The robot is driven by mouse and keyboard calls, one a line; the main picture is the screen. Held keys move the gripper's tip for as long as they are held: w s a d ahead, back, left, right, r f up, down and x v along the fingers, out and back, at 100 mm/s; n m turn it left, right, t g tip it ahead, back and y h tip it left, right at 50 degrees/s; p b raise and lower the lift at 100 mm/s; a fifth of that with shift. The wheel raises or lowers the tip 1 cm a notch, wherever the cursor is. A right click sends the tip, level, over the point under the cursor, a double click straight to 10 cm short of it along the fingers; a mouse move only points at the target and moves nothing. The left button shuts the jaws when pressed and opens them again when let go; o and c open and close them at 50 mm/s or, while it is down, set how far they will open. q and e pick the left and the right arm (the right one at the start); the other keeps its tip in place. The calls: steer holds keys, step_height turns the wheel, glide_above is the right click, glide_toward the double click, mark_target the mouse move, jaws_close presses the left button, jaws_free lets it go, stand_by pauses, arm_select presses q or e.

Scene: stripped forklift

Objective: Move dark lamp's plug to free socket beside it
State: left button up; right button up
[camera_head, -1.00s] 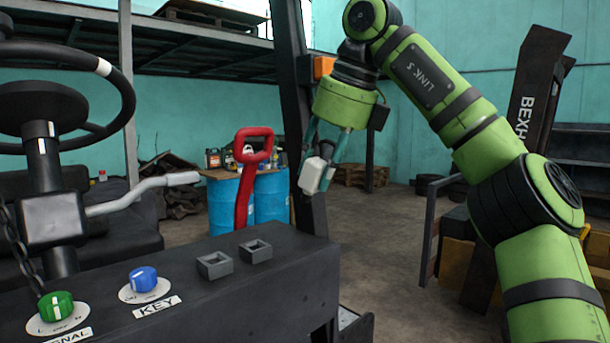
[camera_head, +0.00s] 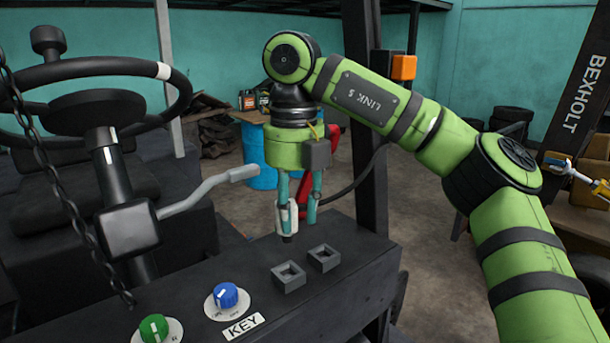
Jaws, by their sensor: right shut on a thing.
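My right gripper (camera_head: 298,212) points down over the dark console and is shut on a pale plug (camera_head: 288,217) with a dark lower end. The plug hangs roughly upright, just above and behind the two sockets, apart from both. The near socket (camera_head: 288,278) and the far socket (camera_head: 324,258) are square grey frames on the console top; both look empty. A dark cable (camera_head: 362,174) curves from near the gripper up toward the post. An orange lamp (camera_head: 403,67) sits on that post; I cannot tell whether the cable reaches it. My left gripper is not in view.
The console (camera_head: 240,267) carries a blue KEY knob (camera_head: 226,296) and a green knob (camera_head: 154,328) left of the sockets. A grey lever (camera_head: 208,188) and the steering wheel (camera_head: 98,68) stand to the left. A red handle (camera_head: 305,190) is partly hidden behind the gripper.

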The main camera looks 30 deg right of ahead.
mark_target(295, 230)
steer(key=shift+a+f, duration=0.1)
steer(key=shift+f, duration=0.05)
steer(key=shift+s+f, duration=0.2)
steer(key=shift+f, duration=0.9)
steer(key=shift+w+f+b, duration=0.1)
steer(key=shift+f+b, duration=1)
steer(key=shift+f, duration=0.15)
steer(key=shift+r, duration=0.2)
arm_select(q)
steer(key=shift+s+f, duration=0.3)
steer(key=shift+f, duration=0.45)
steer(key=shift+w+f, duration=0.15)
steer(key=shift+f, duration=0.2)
arm_select(e)
steer(key=shift+f, duration=0.35)
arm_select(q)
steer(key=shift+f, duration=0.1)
arm_select(e)
steer(key=shift+f, duration=0.1)
arm_select(q)
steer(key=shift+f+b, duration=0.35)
steer(key=shift+b, duration=0.25)
arm_select(e)
steer(key=shift+f, duration=0.4)
